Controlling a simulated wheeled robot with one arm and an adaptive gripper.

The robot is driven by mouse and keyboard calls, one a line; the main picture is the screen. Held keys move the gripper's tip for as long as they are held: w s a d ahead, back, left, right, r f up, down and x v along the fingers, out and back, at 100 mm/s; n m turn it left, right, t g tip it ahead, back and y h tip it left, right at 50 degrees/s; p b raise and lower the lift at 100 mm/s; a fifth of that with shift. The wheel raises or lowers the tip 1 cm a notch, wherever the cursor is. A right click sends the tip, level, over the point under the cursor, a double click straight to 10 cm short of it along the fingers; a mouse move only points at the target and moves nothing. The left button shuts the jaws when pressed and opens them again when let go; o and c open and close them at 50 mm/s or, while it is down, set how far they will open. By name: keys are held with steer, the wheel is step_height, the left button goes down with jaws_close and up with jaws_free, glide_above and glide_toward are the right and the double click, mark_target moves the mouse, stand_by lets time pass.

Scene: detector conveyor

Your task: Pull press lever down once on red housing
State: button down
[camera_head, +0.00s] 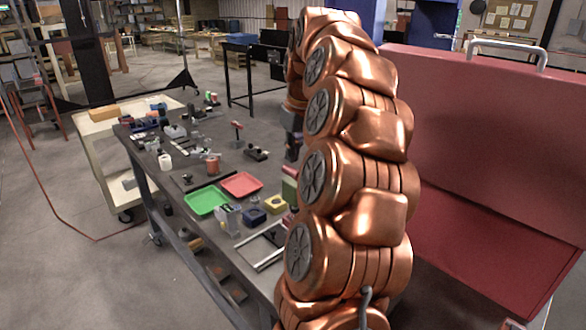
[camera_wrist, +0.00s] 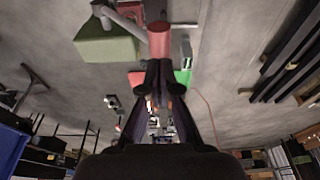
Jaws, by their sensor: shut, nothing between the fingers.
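A red cylindrical part (camera_wrist: 159,40), which looks like the red housing, shows in the wrist view just past my fingertips. A grey rod-like piece (camera_wrist: 120,18) runs beside it, above a green block (camera_wrist: 107,44); I cannot tell for sure whether this is the press lever. My gripper (camera_wrist: 161,76) is shut and empty, its tips pointing at the red part; I cannot tell if they touch it.
The grey table (camera_head: 160,178) holds a green tray (camera_head: 205,201), a red tray (camera_head: 241,185), a yellow block (camera_head: 276,204), a blue block (camera_head: 254,216) and several small parts. A large red cabinet (camera_head: 480,150) stands right of my arm. Floor is open at left.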

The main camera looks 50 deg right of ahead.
mark_target(287, 167)
steer(key=shift+f, duration=0.15)
steer(key=shift+f+b, duration=0.65)
steer(key=shift+f, duration=0.15)
steer(key=shift+a+f, duration=0.1)
steer(key=shift+w+a+f+b, duration=0.1)
steer(key=shift+a+f+b, duration=0.55)
steer(key=shift+b, duration=0.1)
steer(key=shift+a+f, duration=0.1)
steer(key=shift+a+f+b, duration=0.6)
steer(key=shift+f+b, duration=0.05)
steer(key=shift+b, duration=0.15)
steer(key=shift+f, duration=0.1)
